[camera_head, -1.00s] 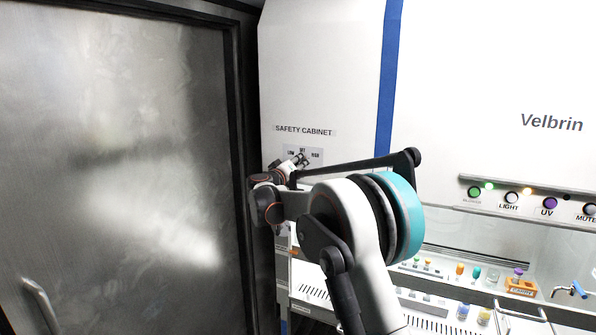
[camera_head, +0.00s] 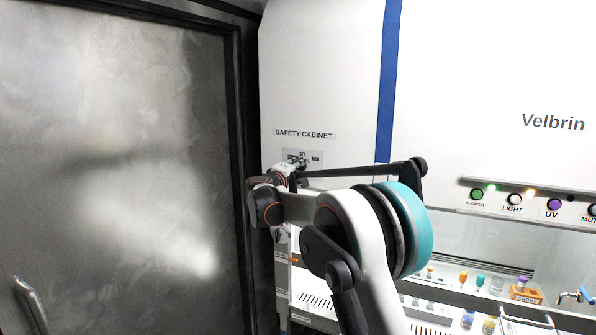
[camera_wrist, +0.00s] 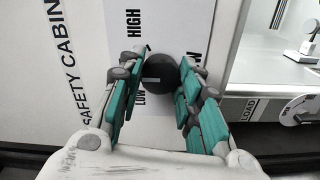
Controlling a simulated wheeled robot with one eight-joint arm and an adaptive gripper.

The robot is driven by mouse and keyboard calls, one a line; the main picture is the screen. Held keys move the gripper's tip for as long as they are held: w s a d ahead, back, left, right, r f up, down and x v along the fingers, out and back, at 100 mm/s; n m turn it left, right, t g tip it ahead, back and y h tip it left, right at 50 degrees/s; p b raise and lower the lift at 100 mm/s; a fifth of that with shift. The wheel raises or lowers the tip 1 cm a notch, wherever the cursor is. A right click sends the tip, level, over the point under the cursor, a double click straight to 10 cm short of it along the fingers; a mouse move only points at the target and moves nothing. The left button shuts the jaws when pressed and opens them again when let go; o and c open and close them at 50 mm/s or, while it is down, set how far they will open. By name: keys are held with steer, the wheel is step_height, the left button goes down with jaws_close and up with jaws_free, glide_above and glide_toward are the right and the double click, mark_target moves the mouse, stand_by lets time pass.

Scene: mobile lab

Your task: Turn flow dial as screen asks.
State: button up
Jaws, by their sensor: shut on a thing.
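The flow dial (camera_wrist: 160,72) is a round black knob with a short pale line on its face, on a white label plate (camera_wrist: 122,45) on the safety cabinet front. In the wrist view, HIGH and LOW are printed sideways left of the knob; lettering on the right is partly hidden by a finger. My gripper (camera_wrist: 163,80) has its teal-padded fingers on both sides of the knob and is shut on it. In the head view my gripper (camera_head: 298,165) is at the plate (camera_head: 316,156), and the dial is hidden behind it. No readable screen shows.
The safety cabinet (camera_head: 320,80) has a button row with a green blower button (camera_head: 476,194) at right. Its work area holds several coloured-cap vials and an orange rack (camera_head: 525,294). A metal door (camera_head: 110,150) stands close at left. A LOAD label (camera_wrist: 249,108) is right of my gripper.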

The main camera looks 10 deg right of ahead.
stand_by(0.4)
steer(key=o, duration=1.1)
steer(key=shift+a, duration=0.1)
steer(key=v, duration=1.2)
